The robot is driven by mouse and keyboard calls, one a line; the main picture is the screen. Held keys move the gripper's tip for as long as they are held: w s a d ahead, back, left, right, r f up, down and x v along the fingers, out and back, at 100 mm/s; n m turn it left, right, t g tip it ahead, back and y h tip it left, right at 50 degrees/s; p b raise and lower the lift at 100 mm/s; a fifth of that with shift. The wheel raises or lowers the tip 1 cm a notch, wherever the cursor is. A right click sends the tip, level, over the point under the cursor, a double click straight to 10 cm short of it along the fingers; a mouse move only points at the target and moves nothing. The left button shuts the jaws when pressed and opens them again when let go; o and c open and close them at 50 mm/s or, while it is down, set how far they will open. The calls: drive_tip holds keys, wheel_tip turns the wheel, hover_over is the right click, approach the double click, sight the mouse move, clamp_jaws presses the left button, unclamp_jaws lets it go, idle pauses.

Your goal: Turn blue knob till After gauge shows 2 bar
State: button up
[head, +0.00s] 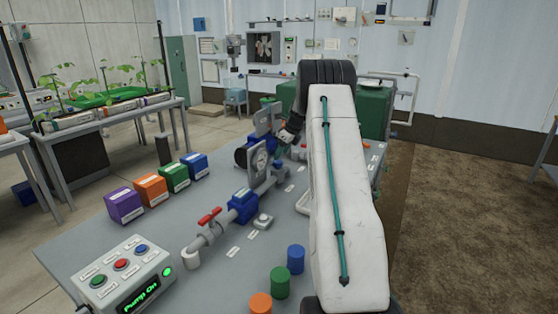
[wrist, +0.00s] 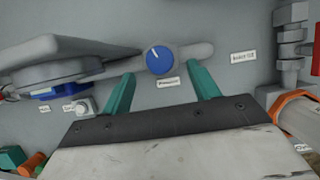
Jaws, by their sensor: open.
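The blue knob (wrist: 160,60) shows in the wrist view, round with a white pointer line tilted to the upper left, above a small label (wrist: 168,83) that seems to read "Pressure". My gripper (wrist: 160,72) is open, its two green fingers pointing toward the knob, one on each side. I cannot tell whether they touch it. In the head view a round gauge (head: 259,160) stands on the pipework, its reading too small to make out. Another upright plate (head: 264,122) stands behind it. I cannot tell which is the After gauge. The knob is hidden there by my arm.
A control box (head: 125,275) with coloured buttons shows "Pump On". A red-handled valve (head: 210,216) and a blue fitting (head: 243,206) sit on the pipe. Coloured boxes (head: 150,190) and small cylinders (head: 280,282) stand on the grey table (head: 215,285). In the wrist view an orange-rimmed part (wrist: 290,100) lies right.

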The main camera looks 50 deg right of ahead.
sight(279, 162)
drive_tip(key=shift+x, duration=2.25)
drive_tip(key=shift+r, duration=0.1)
drive_tip(key=c, duration=1)
